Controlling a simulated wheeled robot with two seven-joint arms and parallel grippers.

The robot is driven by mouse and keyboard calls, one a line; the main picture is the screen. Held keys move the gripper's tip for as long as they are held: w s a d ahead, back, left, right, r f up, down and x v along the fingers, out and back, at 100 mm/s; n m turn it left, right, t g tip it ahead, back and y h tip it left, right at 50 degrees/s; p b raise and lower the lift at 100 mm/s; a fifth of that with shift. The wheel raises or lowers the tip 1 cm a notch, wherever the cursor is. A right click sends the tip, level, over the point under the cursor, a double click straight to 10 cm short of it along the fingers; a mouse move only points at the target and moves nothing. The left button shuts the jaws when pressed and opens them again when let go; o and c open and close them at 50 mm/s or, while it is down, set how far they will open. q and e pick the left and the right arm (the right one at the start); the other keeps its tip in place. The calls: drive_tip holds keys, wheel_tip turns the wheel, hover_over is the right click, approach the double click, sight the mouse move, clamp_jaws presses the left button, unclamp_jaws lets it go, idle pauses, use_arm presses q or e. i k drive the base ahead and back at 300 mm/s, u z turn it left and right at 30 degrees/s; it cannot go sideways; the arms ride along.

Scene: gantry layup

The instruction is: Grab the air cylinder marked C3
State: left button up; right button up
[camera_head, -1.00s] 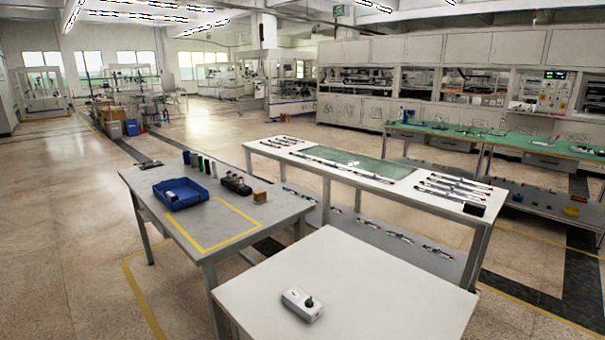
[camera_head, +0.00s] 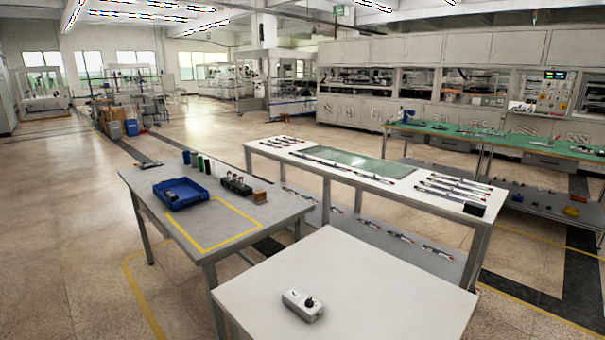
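Several slim, dark-and-silver rods that look like air cylinders (camera_head: 452,190) lie side by side on the right end of the long white table (camera_head: 408,203). Neither of my grippers is in view.
A grey table (camera_head: 225,250) at left holds a blue bin (camera_head: 183,196), several small bottles and a dark block. A near white table (camera_head: 370,290) carries a small white box with a black knob (camera_head: 302,304). Green-topped benches (camera_head: 480,138) stand behind. Open floor (camera_head: 70,230) lies at left.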

sight(168, 194)
drive_tip(key=u, duration=0.55)
drive_tip(key=k, duration=1.3)
drive_tip(key=u, duration=1.1)
drive_tip(key=i, duration=3.15)
drive_tip(key=z, duration=1.6)
drive_tip(key=i, duration=1.1)
drive_tip(key=z, duration=1)
